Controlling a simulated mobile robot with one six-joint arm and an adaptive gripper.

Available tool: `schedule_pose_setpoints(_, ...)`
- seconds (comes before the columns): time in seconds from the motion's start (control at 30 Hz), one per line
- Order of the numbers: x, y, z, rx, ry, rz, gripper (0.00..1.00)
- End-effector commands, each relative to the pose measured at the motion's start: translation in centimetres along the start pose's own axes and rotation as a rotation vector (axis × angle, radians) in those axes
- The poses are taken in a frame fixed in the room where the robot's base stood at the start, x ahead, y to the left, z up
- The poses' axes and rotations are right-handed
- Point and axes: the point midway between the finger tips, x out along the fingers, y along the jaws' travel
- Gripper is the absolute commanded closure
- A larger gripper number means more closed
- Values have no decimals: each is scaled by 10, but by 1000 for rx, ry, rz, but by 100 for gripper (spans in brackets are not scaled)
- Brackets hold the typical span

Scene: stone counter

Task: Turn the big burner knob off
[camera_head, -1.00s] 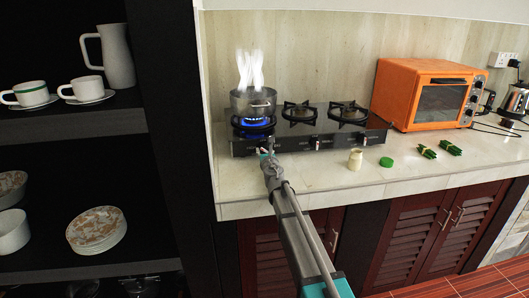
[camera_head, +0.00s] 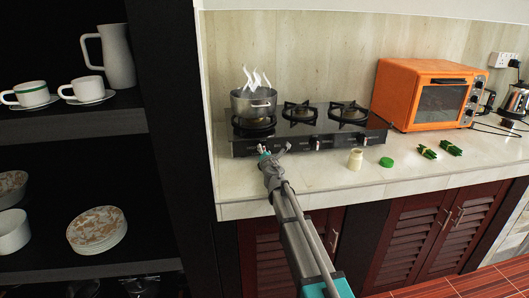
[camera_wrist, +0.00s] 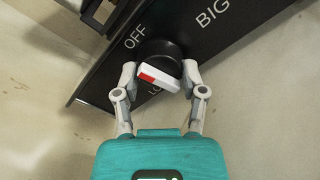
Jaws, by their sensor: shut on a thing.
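The big burner knob (camera_wrist: 163,58) is black with a white and red grip bar, on the black front panel of the stove (camera_head: 310,135). The panel is marked OFF and BIG beside the knob, with another marking partly hidden. My gripper (camera_wrist: 159,70) is shut on the knob, one finger on each side of it. In the head view my gripper (camera_head: 273,152) is at the left part of the stove front, and the knob cannot be made out there. No blue flame shows at the left burner (camera_head: 254,127) under the pot (camera_head: 254,103).
Steam rises from the pot. A cream jar (camera_head: 355,160), a green lid (camera_head: 386,162) and green bundles (camera_head: 428,152) lie on the counter (camera_head: 320,178). An orange oven (camera_head: 420,95) stands at right. A dark shelf with dishes is at left.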

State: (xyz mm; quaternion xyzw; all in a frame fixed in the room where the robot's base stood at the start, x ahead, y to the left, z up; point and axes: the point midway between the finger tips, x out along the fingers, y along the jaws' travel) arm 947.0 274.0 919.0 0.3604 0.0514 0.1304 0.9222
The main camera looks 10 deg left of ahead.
Motion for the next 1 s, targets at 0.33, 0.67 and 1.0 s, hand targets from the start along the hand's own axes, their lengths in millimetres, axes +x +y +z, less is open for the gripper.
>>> schedule_pose_setpoints(0.33,1,0,0,167,0,0,93)
schedule_pose_setpoints(0.67,1,0,0,193,0,-1,93)
schedule_pose_setpoints(1.0,1,0,0,192,0,0,16)
